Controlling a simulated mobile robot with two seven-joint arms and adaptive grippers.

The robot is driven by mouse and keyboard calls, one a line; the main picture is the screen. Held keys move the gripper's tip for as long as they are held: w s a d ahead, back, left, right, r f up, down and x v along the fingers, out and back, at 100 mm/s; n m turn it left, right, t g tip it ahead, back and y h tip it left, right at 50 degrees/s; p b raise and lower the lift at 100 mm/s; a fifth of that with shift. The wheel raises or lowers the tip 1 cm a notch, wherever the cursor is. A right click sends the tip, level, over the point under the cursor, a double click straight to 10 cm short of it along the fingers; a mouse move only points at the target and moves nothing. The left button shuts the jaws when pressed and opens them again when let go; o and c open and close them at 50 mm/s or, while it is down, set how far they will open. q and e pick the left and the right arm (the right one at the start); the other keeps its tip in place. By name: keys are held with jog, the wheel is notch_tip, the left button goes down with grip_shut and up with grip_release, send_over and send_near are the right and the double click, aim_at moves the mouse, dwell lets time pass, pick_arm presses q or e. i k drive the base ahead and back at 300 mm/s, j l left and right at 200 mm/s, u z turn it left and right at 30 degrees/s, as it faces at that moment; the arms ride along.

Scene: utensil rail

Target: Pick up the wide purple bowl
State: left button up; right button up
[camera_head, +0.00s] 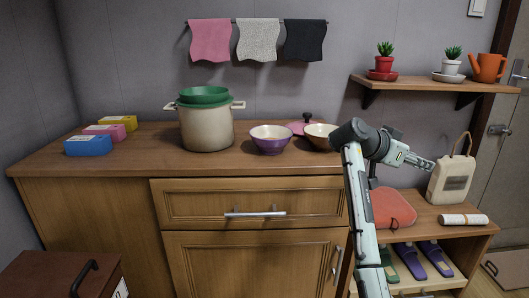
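The wide purple bowl (271,147) stands upright on the wooden counter, right of the large pot. Its outside is purple and its inside is cream. My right arm rises from the bottom right and bends over the counter's right end. My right gripper (428,163) points right, away from the bowl and well apart from it, above the lower shelf unit. Its fingers are too small to show whether they are open or shut. My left gripper is not in view.
A cream pot (207,133) with green bowls (204,94) on top stands left of the bowl. A brown bowl (319,140) is close on its right, partly behind my arm. A pink-purple lid (299,127) lies behind. The counter (205,164) is clear in front.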

aim_at(269, 140)
jog(key=l+u, duration=0.4)
jog(key=k+l+u, duration=0.2)
jog(key=u, duration=0.15)
jog(key=l+u, duration=0.3)
jog(key=k+l+u, duration=0.25)
jog(key=l+u, duration=0.3)
jog(key=l, duration=0.15)
jog(key=l+u, duration=0.2)
jog(key=l, duration=0.2)
jog(key=k+l+u, duration=0.25)
jog(key=l, duration=0.15)
jog(key=l+u, duration=0.2)
jog(key=l, duration=0.25)
